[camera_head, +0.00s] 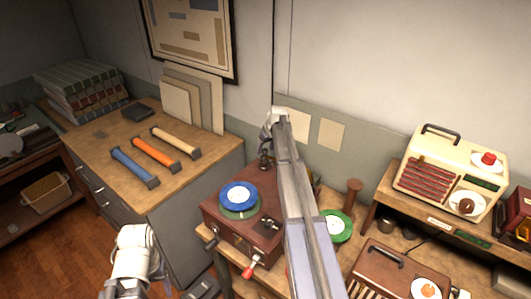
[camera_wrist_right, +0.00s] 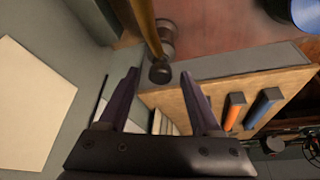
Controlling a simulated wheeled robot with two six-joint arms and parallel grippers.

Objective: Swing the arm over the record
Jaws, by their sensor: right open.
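A reddish-brown record player (camera_head: 222,215) stands on a wooden bench, with a blue record (camera_head: 238,195) with a pale centre on its top. The record's edge also shows at the top right of the right wrist view (camera_wrist_right: 300,10). A brass arm (camera_wrist_right: 146,22) with a dark round end (camera_wrist_right: 160,72) hangs over the player in the wrist view. My right gripper (camera_head: 266,147) is at the back right of the player. It is open, with the dark end in line between its fingertips; I cannot tell whether they touch. Only part of my left arm shows.
A green record (camera_head: 336,226) lies right of my right arm. A cream radio (camera_head: 452,172) stands on a raised shelf, with a brown case (camera_head: 385,272) below it. A cabinet (camera_head: 95,140) with blue, orange and cream rolls stands left. The wall is close behind my right gripper.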

